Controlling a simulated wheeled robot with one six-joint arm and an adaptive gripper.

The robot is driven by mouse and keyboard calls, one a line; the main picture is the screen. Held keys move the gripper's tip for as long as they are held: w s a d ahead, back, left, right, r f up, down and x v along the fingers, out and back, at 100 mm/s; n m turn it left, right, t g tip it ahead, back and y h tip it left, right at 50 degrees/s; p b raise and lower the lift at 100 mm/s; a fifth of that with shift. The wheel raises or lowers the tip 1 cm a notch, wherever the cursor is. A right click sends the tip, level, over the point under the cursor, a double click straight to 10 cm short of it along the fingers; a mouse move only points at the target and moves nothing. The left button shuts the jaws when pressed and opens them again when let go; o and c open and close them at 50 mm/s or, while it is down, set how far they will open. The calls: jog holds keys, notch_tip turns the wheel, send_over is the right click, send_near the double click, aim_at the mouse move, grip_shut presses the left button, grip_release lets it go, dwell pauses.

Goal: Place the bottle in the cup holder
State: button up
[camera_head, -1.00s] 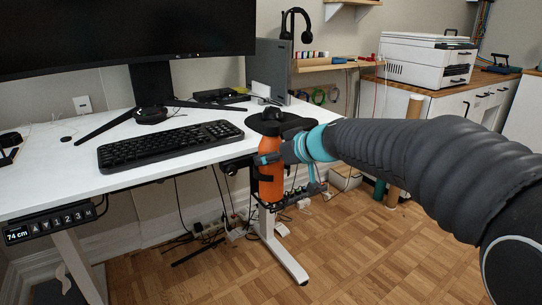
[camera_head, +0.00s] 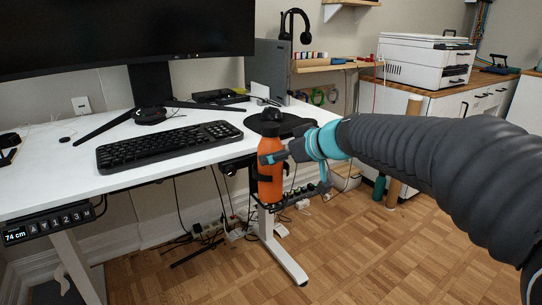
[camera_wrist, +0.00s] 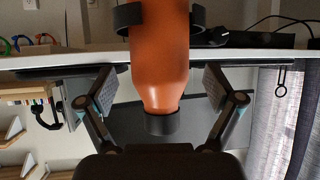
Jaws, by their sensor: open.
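The orange bottle (camera_head: 270,186) with a black cap stands upright at the desk's right front edge. The black cup holder (camera_wrist: 128,16) rings the bottle's lower body in the upside-down wrist view, so the bottle sits in it. The bottle also shows in the wrist view (camera_wrist: 162,60), cap downward in the picture. My gripper (camera_head: 284,156) is beside the bottle's upper part, to its right. In the wrist view my gripper (camera_wrist: 160,85) is open, with a finger on each side of the bottle's upper part and gaps between. The holder's mount is partly hidden.
The white desk (camera_head: 60,185) carries a black keyboard (camera_head: 165,146), a monitor (camera_head: 120,40) and a dark mouse pad (camera_head: 278,124) close behind the bottle. A cable tray and desk leg (camera_head: 283,258) are below. The floor to the right is open.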

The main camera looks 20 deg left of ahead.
jog(key=v, duration=0.8)
jog(key=s+d+f+m+h, duration=0.5)
jog(key=s+d+f, duration=0.3)
jog(key=s+d, duration=0.4)
jog(key=s+d+f+m+h, duration=0.5)
jog(key=s+d+f+m, duration=0.2)
jog(key=s+d, duration=0.6)
jog(key=d+f, duration=0.1)
jog(key=d, duration=0.1)
jog(key=shift+d+f+h, duration=0.25)
jog(key=shift+f+h, duration=0.05)
jog(key=shift+f, duration=0.05)
jog(key=shift+s+r, duration=0.1)
jog(key=shift+s, duration=0.05)
notch_tip(320, 180, up, 3)
jog(key=p, duration=0.3)
jog(key=shift+r, duration=0.15)
